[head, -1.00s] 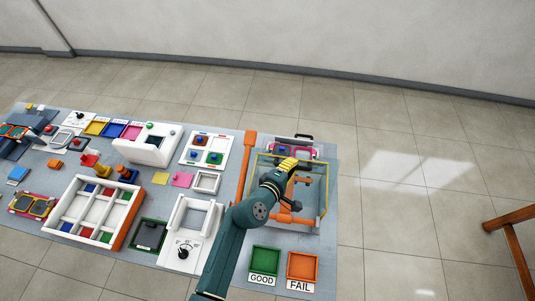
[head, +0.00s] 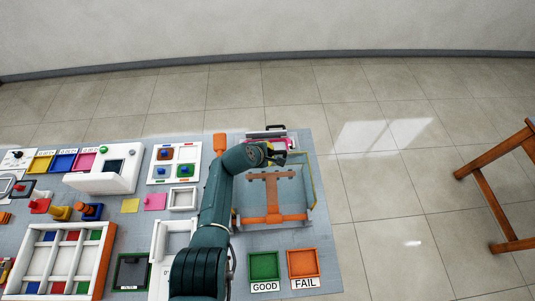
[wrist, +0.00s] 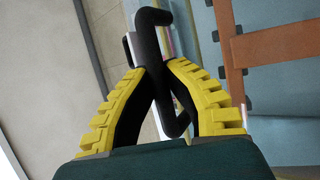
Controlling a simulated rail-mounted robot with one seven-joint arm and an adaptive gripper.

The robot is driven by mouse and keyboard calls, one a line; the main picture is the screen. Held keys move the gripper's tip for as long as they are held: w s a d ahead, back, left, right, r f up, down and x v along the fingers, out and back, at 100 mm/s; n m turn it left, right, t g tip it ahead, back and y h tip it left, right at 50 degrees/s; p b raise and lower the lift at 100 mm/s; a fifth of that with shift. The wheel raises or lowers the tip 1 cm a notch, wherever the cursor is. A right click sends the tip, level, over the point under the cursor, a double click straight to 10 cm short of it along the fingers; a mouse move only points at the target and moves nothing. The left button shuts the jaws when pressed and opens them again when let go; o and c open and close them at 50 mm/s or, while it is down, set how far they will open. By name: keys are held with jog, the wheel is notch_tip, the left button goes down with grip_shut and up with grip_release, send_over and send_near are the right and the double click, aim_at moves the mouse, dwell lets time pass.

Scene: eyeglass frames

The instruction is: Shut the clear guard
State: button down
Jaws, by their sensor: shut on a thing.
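The clear guard (head: 313,183) is a see-through cover with thin yellow edges at the right end of the bench, around an orange fixture (head: 272,176). My gripper (head: 280,154) is at the guard's far side, partly hidden by my arm. In the wrist view, the yellow-padded fingers of my gripper (wrist: 160,72) are closed around a black bar handle (wrist: 148,42) with a pale mount. The handle's top also shows at the guard's far side in the head view (head: 275,128). I cannot tell whether the guard is fully down.
A pink piece (head: 286,143) lies by the guard's far side. The green GOOD tray (head: 264,266) and orange FAIL tray (head: 303,264) stand in front. Other trays and stations fill the bench to the left. Open floor lies beyond the right edge.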

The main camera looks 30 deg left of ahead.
jog(key=shift+w+a+f+b, duration=0.1)
jog(key=shift+w+f+b, duration=0.05)
jog(key=shift+f+b, duration=0.35)
jog(key=shift+w+a+f+b, duration=0.1)
jog(key=shift+w+f+b, duration=0.05)
jog(key=shift+f+b, duration=0.35)
jog(key=c, duration=1)
grip_release()
jog(key=shift+d, duration=0.1)
jog(key=shift+c, duration=0.2)
jog(key=v, duration=1.2)
